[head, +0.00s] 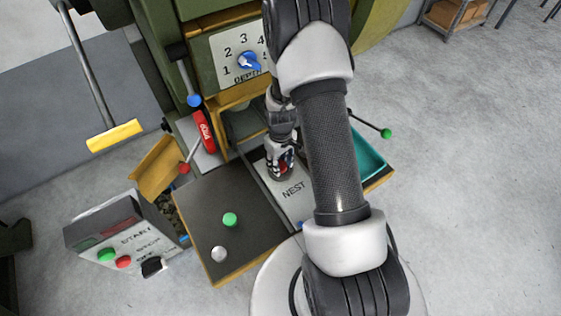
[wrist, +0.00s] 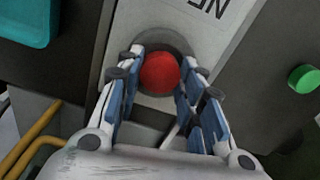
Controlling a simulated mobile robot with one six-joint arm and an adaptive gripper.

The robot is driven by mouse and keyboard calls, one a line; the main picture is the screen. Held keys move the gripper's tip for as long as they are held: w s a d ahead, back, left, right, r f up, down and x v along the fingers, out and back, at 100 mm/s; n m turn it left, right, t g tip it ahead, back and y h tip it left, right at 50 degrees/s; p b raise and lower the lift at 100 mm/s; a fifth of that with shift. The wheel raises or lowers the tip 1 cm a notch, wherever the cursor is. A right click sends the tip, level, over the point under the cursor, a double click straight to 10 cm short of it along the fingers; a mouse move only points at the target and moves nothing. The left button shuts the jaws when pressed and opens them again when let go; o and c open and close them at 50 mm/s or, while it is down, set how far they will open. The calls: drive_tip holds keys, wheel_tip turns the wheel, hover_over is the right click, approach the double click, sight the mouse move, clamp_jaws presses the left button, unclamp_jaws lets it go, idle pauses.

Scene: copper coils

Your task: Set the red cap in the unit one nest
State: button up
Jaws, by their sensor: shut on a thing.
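The red cap (wrist: 158,73) is round and sits between the fingertips of my gripper (wrist: 158,80) in the wrist view. My gripper is shut on it, a finger on each side. Behind the cap is the dark round nest (wrist: 178,43) in a pale plate marked NEST. The cap overlaps the nest in this view; I cannot tell whether it is seated or held just above. In the head view my gripper (head: 281,172) points down at the NEST plate (head: 294,200), with only a bit of red showing between the fingers.
Left of the plate, a dark tabletop (head: 190,215) bears a green cap (head: 229,219) and a silver one (head: 218,253). A teal tray (head: 372,160) lies to the right. A START/STOP box (head: 90,235), red handle (head: 204,130) and DEPTH dial (head: 248,62) stand around.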

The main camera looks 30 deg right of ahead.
drive_tip(key=o, duration=1)
drive_tip(key=shift+f, duration=0.1)
drive_tip(key=s+a+r+t+p, duration=0.1)
drive_tip(key=s+a+r+p, duration=0.1)
drive_tip(key=r, duration=0.9)
drive_tip(key=s+a+r+m+t+p, duration=0.1)
drive_tip(key=s+a+r, duration=0.15)
drive_tip(key=r, duration=0.85)
drive_tip(key=s+a+r+p, duration=0.1)
drive_tip(key=a+r+p, duration=0.15)
drive_tip(key=r, duration=0.85)
drive_tip(key=shift+s+a+r+m+t+b, duration=0.2)
drive_tip(key=shift+s+a+r+t, duration=0.25)
drive_tip(key=shift+s+a+r, duration=1.3)
drive_tip(key=shift+s+a+r+m+t+b, duration=0.15)
drive_tip(key=shift+s+r+t, duration=0.55)
drive_tip(key=shift+s, duration=2.3)
drive_tip(key=shift+s+a+r+m+t+b, duration=0.2)
drive_tip(key=shift+s+a+r, duration=0.6)
drive_tip(key=shift+s+r, duration=1.2)
drive_tip(key=shift+s+f, duration=0.3)
drive_tip(key=shift+f, duration=0.1)
